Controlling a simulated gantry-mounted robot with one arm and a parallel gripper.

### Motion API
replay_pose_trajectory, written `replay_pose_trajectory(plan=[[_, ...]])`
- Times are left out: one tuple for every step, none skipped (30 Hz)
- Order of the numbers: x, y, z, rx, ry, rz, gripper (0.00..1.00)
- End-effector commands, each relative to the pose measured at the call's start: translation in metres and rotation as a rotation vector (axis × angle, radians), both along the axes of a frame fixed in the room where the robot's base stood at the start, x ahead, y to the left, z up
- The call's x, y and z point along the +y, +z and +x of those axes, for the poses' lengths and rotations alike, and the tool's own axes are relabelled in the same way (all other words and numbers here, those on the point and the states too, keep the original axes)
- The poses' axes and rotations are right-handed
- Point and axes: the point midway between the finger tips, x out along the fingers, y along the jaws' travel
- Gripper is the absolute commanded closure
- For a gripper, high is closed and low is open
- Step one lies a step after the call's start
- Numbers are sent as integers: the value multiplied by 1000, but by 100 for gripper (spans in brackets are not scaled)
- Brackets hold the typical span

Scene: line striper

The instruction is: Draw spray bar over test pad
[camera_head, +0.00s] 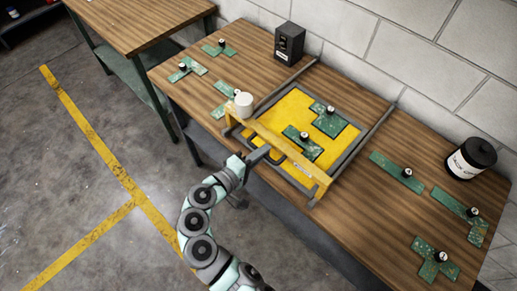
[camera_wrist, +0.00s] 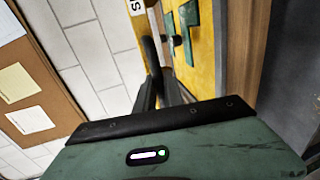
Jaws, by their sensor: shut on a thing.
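The yellow spray bar (camera_head: 285,145) lies across the near end of the test pad, spanning the two grey rails (camera_head: 364,140). A white cup-shaped container (camera_head: 243,104) sits near its left end. The yellow test pad (camera_head: 287,110) lies between the rails and carries two green pieces with black knobs (camera_head: 328,122) (camera_head: 297,138). My gripper (camera_head: 265,151) is at the bar's near side, shut on its dark handle. In the wrist view, the fingers (camera_wrist: 157,92) meet the dark looped handle (camera_wrist: 151,55) beside the yellow bar (camera_wrist: 144,28). The exact finger contact is hard to see.
More green knobbed pieces lie left (camera_head: 189,67) and right (camera_head: 398,171) of the pad on the wooden table (camera_head: 350,213). A black box (camera_head: 289,43) stands behind at the back edge. A black can (camera_head: 470,158) stands at the right. A brick wall is behind.

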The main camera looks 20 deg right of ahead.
Motion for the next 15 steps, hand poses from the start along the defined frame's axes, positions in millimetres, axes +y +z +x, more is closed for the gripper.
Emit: replay_pose_trajectory(plan=[[0, 0, 0, 0, 0, 0, 100], [0, 0, 0, 0, 0, 0, 100], [0, 0, -1, -1, -1, 0, 100], [0, 0, -1, -1, -1, 0, 100], [0, 0, -1, -1, -1, 0, 100], [0, 0, -1, -1, -1, 0, 100], [0, 0, -1, -1, -1, 0, 100], [0, 0, -1, -1, -1, 0, 100], [0, 0, -1, -1, -1, 0, 100], [0, 0, -1, -1, -1, 0, 100], [0, 0, -1, -1, -1, 0, 100], [0, 0, -1, -1, -1, 0, 86], [0, 0, -1, 0, -1, 1, 83], [0, 0, -1, 0, -1, 1, 81], [0, 0, -1, 0, -1, 1, 78]])
